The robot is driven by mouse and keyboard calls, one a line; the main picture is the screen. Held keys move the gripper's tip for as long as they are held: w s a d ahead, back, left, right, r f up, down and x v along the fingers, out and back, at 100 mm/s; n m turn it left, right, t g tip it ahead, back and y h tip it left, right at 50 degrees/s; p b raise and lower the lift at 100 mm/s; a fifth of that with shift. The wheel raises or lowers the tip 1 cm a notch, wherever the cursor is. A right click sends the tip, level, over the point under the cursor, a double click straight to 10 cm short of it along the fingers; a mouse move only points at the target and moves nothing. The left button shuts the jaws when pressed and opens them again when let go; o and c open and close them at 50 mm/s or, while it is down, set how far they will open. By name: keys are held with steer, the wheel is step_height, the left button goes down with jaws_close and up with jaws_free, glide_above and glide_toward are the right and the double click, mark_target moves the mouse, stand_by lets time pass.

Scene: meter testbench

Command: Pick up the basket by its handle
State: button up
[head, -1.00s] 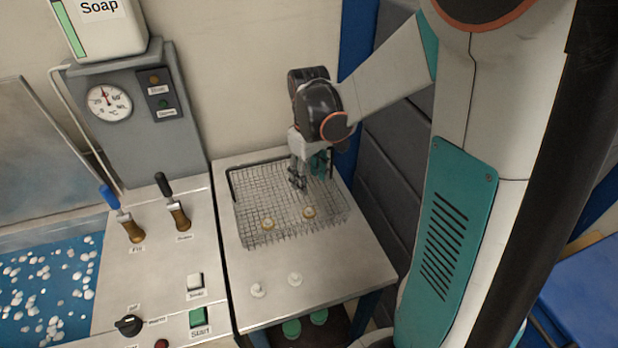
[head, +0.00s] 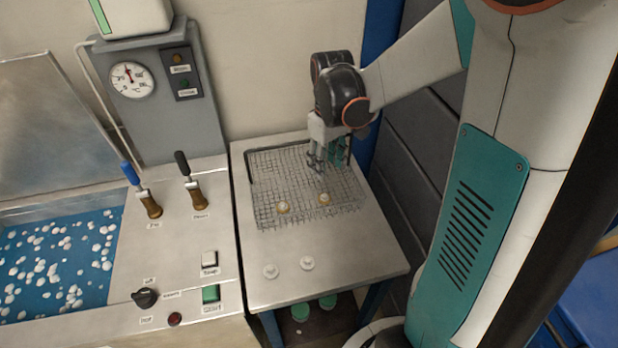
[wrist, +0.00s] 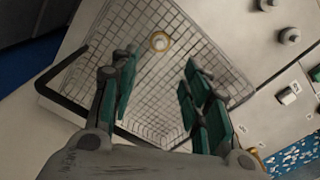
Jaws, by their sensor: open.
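The wire basket (head: 262,208) sits on the small metal table, with two round brass-coloured pieces (head: 283,207) in it. In the wrist view the basket mesh (wrist: 180,22) fills the middle, and one brass-coloured piece (wrist: 160,41) shows. The dark handle (head: 249,168) shows at the basket's left and back edge; in the wrist view a dark bar (wrist: 62,102) runs along the lower left. My gripper (head: 318,170) is over the back right of the basket, pointing down. In the wrist view my gripper (wrist: 158,88) has its teal fingers spread, with nothing between them.
Two white round pieces (head: 270,271) lie on the table front (head: 335,275). To the left stands a bench with a blue bath (head: 60,255), two levers (head: 147,200), a gauge (head: 133,79) and a green start button (head: 211,293). A wall is close behind.

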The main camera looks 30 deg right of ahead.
steer(key=w+r+n+t+y+p, duration=0.1)
steer(key=r+n+p, duration=0.2)
steer(key=r+n, duration=0.1)
steer(key=w+r+n+t+y+p, duration=0.1)
steer(key=w+r+n+p, duration=0.1)
steer(key=r+n+p, duration=0.1)
steer(key=w+r+n+t+y+p, duration=0.1)
steer(key=w+r+n+y+p, duration=0.1)
steer(key=r+n, duration=0.3)
steer(key=shift+a+r+n+p, duration=0.3)
steer(key=shift+r+n+p, duration=0.1)
steer(key=shift+r, duration=0.3)
steer(key=b, duration=0.2)
glide_toward(295, 143)
steer(key=x, duration=0.5)
steer(key=shift+a, duration=0.2)
steer(key=x, duration=0.4)
steer(key=shift+w+d+f+b, duration=0.2)
steer(key=shift+d+f+b, duration=0.1)
steer(key=shift+b, duration=0.1)
steer(key=shift+w+a+f, duration=0.1)
steer(key=shift+a+f, duration=0.1)
steer(key=shift+f, duration=0.2)
steer(key=shift+c, duration=0.3)
jaws_close()
